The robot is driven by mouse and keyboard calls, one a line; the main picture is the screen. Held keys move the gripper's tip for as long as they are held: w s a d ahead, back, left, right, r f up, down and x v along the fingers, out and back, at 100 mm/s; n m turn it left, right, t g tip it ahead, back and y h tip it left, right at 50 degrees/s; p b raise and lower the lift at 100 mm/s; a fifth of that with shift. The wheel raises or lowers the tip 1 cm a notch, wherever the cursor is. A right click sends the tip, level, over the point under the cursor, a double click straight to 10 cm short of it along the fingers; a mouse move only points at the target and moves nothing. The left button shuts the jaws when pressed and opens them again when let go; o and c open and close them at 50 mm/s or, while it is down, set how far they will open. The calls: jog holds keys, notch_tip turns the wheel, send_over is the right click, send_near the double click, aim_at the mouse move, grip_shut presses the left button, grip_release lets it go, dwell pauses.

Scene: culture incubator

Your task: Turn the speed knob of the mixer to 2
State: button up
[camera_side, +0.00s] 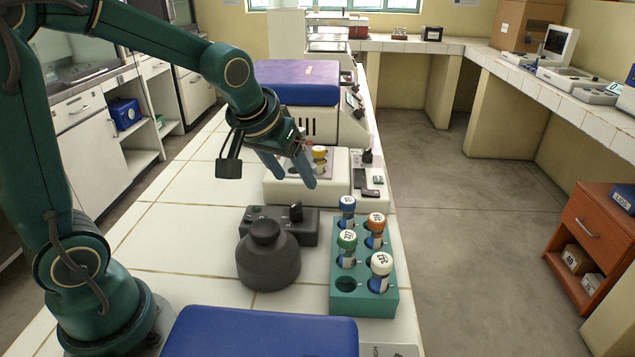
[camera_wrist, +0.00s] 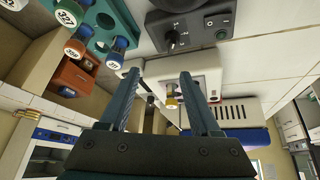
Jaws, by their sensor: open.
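The mixer (camera_side: 268,262) is a dark grey unit with a round cup-topped body and a flat control box behind it. Its small black speed knob (camera_side: 296,211) stands on the right part of that box. In the wrist view the knob (camera_wrist: 172,38) shows near the top, with small scale marks around it that are too small to read. My gripper (camera_side: 297,181) is open and empty, above and behind the knob and apart from it. In the wrist view its two fingers (camera_wrist: 160,74) point toward the mixer, with the knob beyond their tips.
A teal rack (camera_side: 391,302) with several capped tubes stands right of the mixer. Behind is a white device (camera_side: 335,192) with a yellow-capped tube (camera_side: 319,153), close to my fingers. A purple-topped machine (camera_side: 296,85) stands farther back. A blue lid (camera_side: 262,335) lies in front. Bench tiles left are clear.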

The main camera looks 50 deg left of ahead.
aim_at(294, 205)
jog(key=shift+g, duration=0.8)
jog(key=f, duration=0.1)
jog(key=a+f, duration=0.1)
jog(key=f, duration=0.2)
jog(key=shift+w+a+f, duration=0.2)
jog(key=shift+a+f, duration=0.15)
jog(key=shift+f, duration=0.05)
jog(key=shift+x, duration=2.3)
grip_shut()
